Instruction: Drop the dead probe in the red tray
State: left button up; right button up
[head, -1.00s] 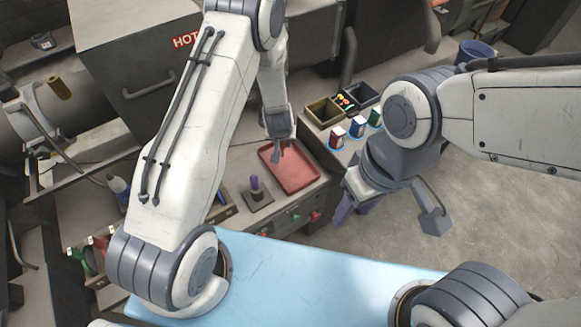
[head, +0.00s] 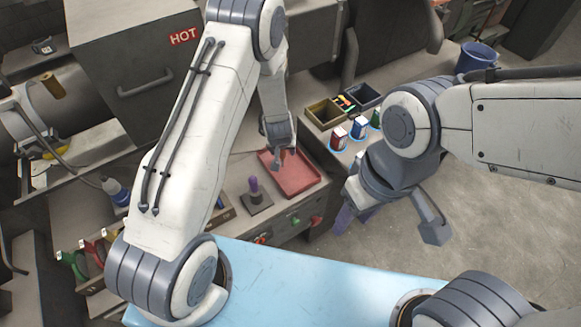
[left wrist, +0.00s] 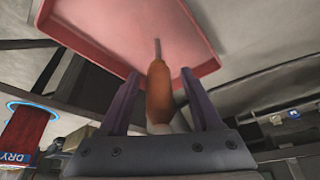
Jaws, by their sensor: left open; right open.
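The red tray (head: 306,180) lies on the bench in the middle of the head view. It fills the upper left wrist view (left wrist: 95,18). My left gripper (head: 281,158) points down at the tray and is open. In the left wrist view, a probe with an orange handle (left wrist: 158,92) and thin grey tip lies between its spread purple fingers, with gaps at both sides. The tip overlaps the tray; I cannot tell whether the probe touches it. My right gripper (head: 352,212) is open, right of the bench and away from the tray, partly hidden by its wrist.
A purple-topped piece stands in a dark holder (head: 257,201) left of the tray. Two open bins (head: 325,114) and several small coloured boxes (head: 339,138) stand behind right. A grey cabinet marked HOT (head: 140,60) is at back left. A blue surface (head: 290,285) is in front.

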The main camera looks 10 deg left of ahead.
pick_arm(q)
jog(key=p+v, duration=0.1)
jog(key=v, duration=0.9)
jog(key=shift+r+p, duration=0.15)
jog(key=shift+p, duration=0.2)
jog(key=shift+s, duration=0.15)
jog(key=s+d+r+m+g+h+b, duration=0.1)
jog(key=s+d+r+m+h+b, duration=0.1)
jog(key=s+d+r, duration=0.3)
jog(key=s+d+r+m+g+h+b, duration=0.1)
jog(key=s+d+r+m, duration=0.2)
jog(key=d, duration=0.4)
jog(key=s+a+r+m+g+b, duration=0.1)
jog(key=s+r+m, duration=0.1)
jog(key=s, duration=0.8)
jog(key=s+a+r+m+g+y+b, duration=0.1)
jog(key=s+r+m+b, duration=0.1)
jog(key=s, duration=0.8)
jog(key=shift+a+r, duration=0.15)
jog(key=shift+r, duration=0.45)
jog(key=shift+w+a, duration=0.1)
